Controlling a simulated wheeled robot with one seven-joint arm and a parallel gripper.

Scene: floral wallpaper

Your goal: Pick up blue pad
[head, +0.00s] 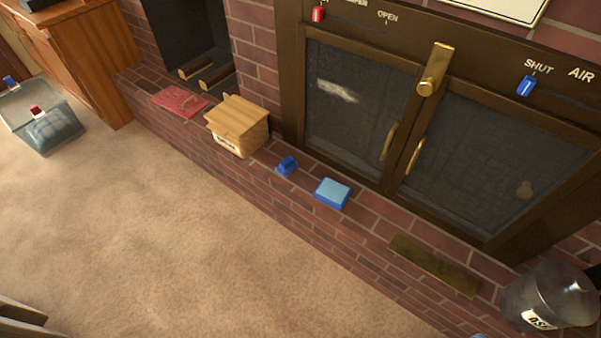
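A blue pad (332,192), a small block with a light blue top and darker blue sides, lies on the brick hearth ledge in front of the glass-doored fireplace. A smaller dark blue object (286,166) lies on the ledge just to its left, apart from it; its exact shape is hard to tell. I cannot make out my gripper in the head view. Nothing touches or covers the pad.
On the ledge stand a wooden box (239,127), a red flat item (180,101), a brass plate (433,265) and a metal bucket (548,297). A clear bin (48,130) stands on the carpet at left. The carpet (190,235) before the ledge is free.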

